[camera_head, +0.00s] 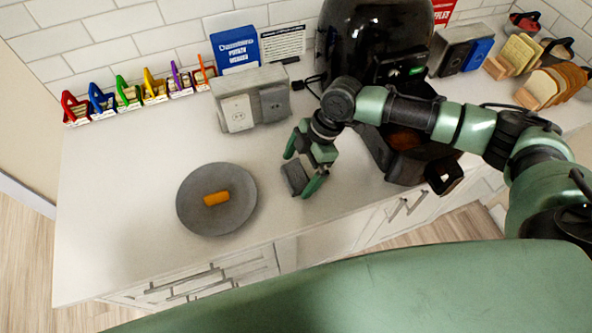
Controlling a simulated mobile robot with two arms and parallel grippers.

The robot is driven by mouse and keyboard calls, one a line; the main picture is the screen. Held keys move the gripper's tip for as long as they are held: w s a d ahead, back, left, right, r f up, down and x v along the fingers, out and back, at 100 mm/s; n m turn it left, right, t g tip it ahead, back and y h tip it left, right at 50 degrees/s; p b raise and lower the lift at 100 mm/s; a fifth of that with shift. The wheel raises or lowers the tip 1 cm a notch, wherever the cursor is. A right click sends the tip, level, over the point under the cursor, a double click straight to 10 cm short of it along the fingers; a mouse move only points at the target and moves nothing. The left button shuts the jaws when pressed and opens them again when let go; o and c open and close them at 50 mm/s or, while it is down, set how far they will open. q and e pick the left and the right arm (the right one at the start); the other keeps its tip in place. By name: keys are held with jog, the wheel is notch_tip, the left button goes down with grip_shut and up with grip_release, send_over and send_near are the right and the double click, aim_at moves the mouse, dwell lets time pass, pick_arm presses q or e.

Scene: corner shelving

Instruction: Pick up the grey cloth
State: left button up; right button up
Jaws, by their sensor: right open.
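A small grey item, which looks like the folded grey cloth (293,179), lies on the white counter to the right of a round grey plate. My right gripper (299,174) reaches down over it from the right. Its green fingers are apart, one on the far side of the cloth and one at its right near side. Part of the cloth is hidden by the gripper, and I cannot tell whether the fingers touch it. My left gripper is not in view.
The grey plate (187,220) holds an orange-brown piece of food (216,198). A grey toaster-like box (236,113) stands behind. A black appliance (350,40) and its open drawer are under my right arm. Bread slices (550,88) stand far right. The counter's left front is clear.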

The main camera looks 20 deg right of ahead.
aim_at(299, 172)
jog(key=shift+s+a+f, duration=0.1)
jog(key=shift+f, duration=0.15)
jog(key=shift+s, duration=0.15)
jog(key=c, duration=1.2)
jog(key=shift+r, duration=0.15)
jog(key=shift+c, duration=0.2)
notch_tip(299, 172, up, 20)
jog(key=b, duration=0.4)
